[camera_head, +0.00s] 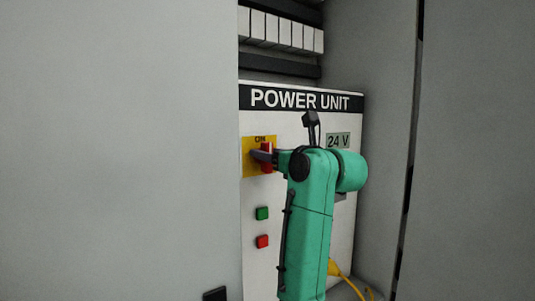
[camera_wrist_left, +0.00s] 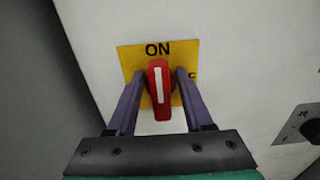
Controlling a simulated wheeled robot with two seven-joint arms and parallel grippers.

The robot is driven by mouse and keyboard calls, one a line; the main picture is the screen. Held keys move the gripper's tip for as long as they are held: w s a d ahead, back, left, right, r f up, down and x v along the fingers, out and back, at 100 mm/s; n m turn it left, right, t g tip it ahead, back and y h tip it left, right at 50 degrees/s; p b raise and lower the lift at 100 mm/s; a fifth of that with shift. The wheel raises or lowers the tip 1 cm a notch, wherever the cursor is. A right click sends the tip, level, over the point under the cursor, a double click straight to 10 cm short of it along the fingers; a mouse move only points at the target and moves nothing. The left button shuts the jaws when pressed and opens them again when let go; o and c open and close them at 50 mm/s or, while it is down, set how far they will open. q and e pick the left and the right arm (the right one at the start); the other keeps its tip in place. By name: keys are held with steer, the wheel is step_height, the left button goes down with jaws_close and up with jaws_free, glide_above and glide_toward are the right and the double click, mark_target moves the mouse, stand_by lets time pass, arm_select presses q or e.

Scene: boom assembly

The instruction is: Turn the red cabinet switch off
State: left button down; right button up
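The red switch (camera_wrist_left: 160,88) is on a yellow plate (camera_wrist_left: 129,59) marked ON. Its handle stands upright, and its white stripe points toward the word ON. In the head view the red switch (camera_head: 266,158) is partly covered by my left gripper (camera_head: 262,155). In the left wrist view the two fingers of my left gripper (camera_wrist_left: 158,88) are apart, one on each side of the switch handle. A gap shows between the handle and each finger, so the gripper is open around it. My right gripper is in neither view.
The white POWER UNIT panel (camera_head: 258,186) has a green button (camera_head: 262,213) and a red button (camera_head: 263,241) below the switch. A yellow cable (camera_head: 352,284) hangs at the lower right. Grey cabinet walls (camera_head: 120,150) stand at both sides.

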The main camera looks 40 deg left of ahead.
arm_select(q)
steer(key=shift+f+n+b, duration=0.15)
steer(key=shift+n+b, duration=0.3)
steer(key=shift+n, duration=0.05)
steer(key=n+b, duration=0.2)
steer(key=shift+s+f+n, duration=0.1)
steer(key=shift+s+n, duration=0.05)
steer(key=shift+n, duration=0.25)
steer(key=n+b, duration=0.1)
steer(key=n, duration=0.1)
steer(key=n+b, duration=0.1)
steer(key=n, duration=0.1)
steer(key=shift+s+n, duration=0.2)
steer(key=shift+n, duration=0.1)
steer(key=n+b, duration=0.1)
steer(key=n, duration=0.1)
steer(key=n+b, duration=0.1)
steer(key=n, duration=0.1)
steer(key=shift+s+a+f+n, duration=0.1)
steer(key=shift+f+n, duration=0.1)
steer(key=shift+n, duration=0.1)
steer(key=n, duration=0.2)
steer(key=n+b, duration=0.1)
steer(key=n, duration=0.1)
steer(key=shift+f+n, duration=0.2)
steer(key=shift+n, duration=0.2)
